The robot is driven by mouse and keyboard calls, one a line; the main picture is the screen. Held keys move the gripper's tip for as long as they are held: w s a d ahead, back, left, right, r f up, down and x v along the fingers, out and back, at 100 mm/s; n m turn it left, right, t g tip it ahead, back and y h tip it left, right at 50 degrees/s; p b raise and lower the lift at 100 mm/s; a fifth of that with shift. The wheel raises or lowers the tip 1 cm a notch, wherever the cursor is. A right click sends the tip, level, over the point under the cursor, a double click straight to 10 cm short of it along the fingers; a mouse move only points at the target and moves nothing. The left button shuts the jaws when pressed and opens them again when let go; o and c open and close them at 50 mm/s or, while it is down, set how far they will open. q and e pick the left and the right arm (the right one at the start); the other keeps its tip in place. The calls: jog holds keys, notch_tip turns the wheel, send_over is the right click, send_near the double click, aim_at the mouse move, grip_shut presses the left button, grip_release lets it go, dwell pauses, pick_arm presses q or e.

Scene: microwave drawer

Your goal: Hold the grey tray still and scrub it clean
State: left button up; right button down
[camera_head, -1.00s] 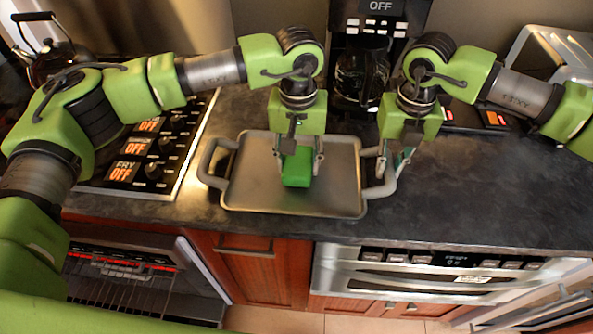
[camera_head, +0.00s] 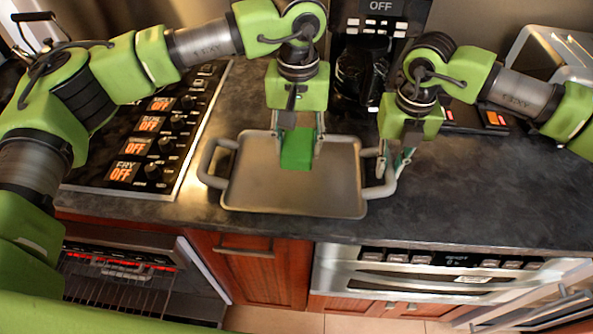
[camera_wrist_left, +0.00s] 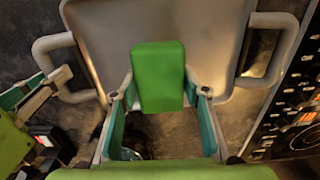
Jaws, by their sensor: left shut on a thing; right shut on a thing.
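The grey tray (camera_head: 290,190) lies flat on the dark countertop, with a looped handle at its left and right ends. My left gripper (camera_head: 298,150) is shut on a green block-shaped scrubber (camera_head: 297,148) over the far part of the tray. The scrubber also shows between the fingers in the left wrist view (camera_wrist_left: 158,78); whether it touches the tray cannot be told. My right gripper (camera_head: 393,168) is at the tray's right handle (camera_head: 380,190) and shut on it; its fingertips partly cover the handle.
A stove (camera_head: 150,140) with knobs and "OFF" displays is left of the tray. A coffee maker (camera_head: 372,60) stands behind. The counter (camera_head: 480,190) to the right is clear. An oven front (camera_head: 440,275) lies below the counter's edge.

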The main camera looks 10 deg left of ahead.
pick_arm(q)
jog(key=a, duration=0.9)
dwell(0.3)
pick_arm(e)
jog(key=c, duration=1.2)
grip_release()
jog(key=shift+c, duration=0.2)
jog(key=shift+r, duration=0.15)
jog(key=shift+r+p, duration=1.55)
jog(key=shift+r, duration=1.85)
pick_arm(q)
notch_tip(320, 180, up, 3)
